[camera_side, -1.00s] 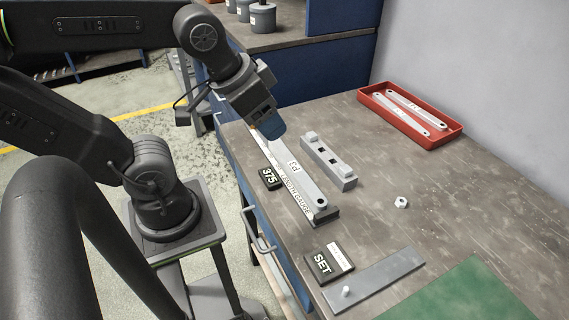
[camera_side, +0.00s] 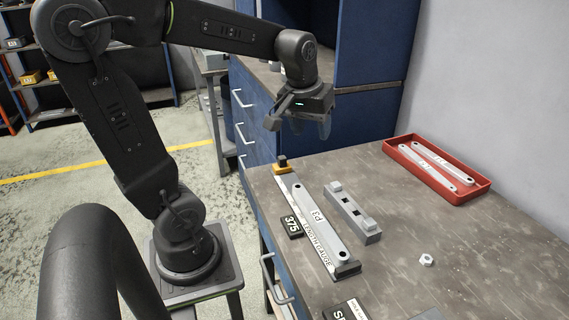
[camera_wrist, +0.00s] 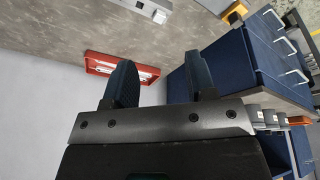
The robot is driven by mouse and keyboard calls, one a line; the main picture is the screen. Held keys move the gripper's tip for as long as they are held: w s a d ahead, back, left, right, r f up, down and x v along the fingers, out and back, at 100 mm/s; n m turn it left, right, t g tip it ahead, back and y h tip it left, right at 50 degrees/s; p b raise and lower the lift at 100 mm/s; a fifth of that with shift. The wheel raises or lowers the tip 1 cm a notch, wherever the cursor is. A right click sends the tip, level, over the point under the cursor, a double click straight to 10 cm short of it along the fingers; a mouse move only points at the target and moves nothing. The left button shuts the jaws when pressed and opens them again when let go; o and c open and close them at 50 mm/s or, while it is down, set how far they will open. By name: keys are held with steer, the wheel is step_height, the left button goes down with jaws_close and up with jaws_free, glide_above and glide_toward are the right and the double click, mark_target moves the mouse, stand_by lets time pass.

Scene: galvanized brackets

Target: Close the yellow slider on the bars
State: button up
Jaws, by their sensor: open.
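The yellow slider (camera_side: 284,169), with a dark knob on top, sits at the far end of the length gauge (camera_side: 319,250) on the bench. A pale grey bar marked P3 (camera_side: 318,214) lies along the gauge, its near end by the dark end block (camera_side: 347,271). The slider is just beyond the bar's far end; a small gap seems to show, but I cannot tell exactly. My gripper (camera_side: 311,128) is open and empty, in the air above and behind the slider. Its two fingers, apart with nothing between them, show in the wrist view (camera_wrist: 163,82).
A grey notched block (camera_side: 353,212) stands right of the gauge. A black 375 tag (camera_side: 291,227) lies to its left. A red tray (camera_side: 475,187) with bars is at the back right. A nut (camera_side: 426,260) lies on the open bench. Blue cabinets stand behind.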

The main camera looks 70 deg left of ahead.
steer(key=w+a+f+n+g, duration=0.25)
steer(key=a+n, duration=0.25)
steer(key=a, duration=0.5)
steer(key=n+h, duration=0.1)
steer(key=n, duration=0.4)
glide_toward(282, 157)
steer(key=shift+g, duration=0.25)
steer(key=f, duration=1)
steer(key=shift+w+f, duration=0.2)
jaws_close()
